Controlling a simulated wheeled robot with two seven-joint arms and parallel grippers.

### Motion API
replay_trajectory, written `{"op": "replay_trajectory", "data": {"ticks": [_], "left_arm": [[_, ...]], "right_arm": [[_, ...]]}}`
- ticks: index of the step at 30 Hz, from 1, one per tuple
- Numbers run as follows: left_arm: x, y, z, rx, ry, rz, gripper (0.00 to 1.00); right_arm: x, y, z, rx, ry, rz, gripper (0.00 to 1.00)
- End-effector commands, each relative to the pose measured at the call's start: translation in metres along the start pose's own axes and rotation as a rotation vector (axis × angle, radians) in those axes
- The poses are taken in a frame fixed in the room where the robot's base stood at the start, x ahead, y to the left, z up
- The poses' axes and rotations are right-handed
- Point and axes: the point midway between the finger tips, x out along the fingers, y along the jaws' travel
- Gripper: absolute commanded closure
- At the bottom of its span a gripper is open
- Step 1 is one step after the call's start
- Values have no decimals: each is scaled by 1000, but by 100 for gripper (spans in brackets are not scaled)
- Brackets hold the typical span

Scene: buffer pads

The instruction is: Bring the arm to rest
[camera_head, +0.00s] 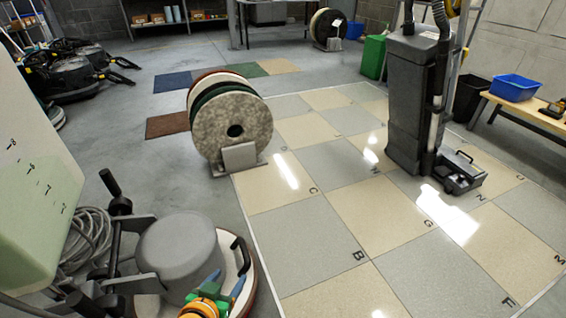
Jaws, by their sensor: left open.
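My left gripper (226,281) shows at the bottom of the head view, left of centre, with an orange and black wrist and two blue fingers. The fingers are apart and I see nothing held between them. The gripper appears in front of the round grey floor machine (180,246); I cannot tell whether they touch. My right gripper is not in view. A rack of round buffer pads (234,122) stands upright on the floor beyond, with a mottled beige pad at the front and green, white and red ones behind. The gripper is apart from it.
A pale tank (32,185) and coiled hose (88,238) are at the left. A tall dark upright machine (412,100) stands on the chequered tiles (385,215) at the right. A bench (520,112) with a blue bin (514,87) is beyond. The tiles at centre are clear.

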Motion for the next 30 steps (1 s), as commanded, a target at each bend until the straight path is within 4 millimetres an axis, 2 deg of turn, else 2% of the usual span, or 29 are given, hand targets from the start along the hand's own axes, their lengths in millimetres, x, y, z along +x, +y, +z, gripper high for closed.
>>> {"op": "replay_trajectory", "data": {"ticks": [1, 3, 5, 6, 9, 11, 14, 21, 24, 27, 30], "left_arm": [[-19, -2, 28, -6, -163, -4, 34], [-42, -4, 82, -15, -392, -9, 34], [-68, -4, 122, -22, -574, -12, 34], [-89, -4, 145, -27, -690, -13, 34], [-120, -4, 121, -23, -722, -11, 34], [-134, -4, 113, -20, -732, -9, 34], [-166, -4, 99, -15, -753, -6, 34], [-274, -3, 66, 5, -811, 5, 34], [-307, -4, 62, 12, -828, 8, 34], [-324, -4, 64, 16, -837, 10, 34], [-326, -4, 69, 18, -839, 11, 34]], "right_arm": [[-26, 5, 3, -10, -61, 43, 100], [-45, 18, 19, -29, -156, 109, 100], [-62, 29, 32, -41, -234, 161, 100], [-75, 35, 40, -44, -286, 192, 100], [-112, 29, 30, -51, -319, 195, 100], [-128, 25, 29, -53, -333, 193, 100], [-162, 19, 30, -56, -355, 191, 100], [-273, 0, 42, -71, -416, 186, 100], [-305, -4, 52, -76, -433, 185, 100], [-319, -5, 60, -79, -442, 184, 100], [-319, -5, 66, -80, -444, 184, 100]]}}
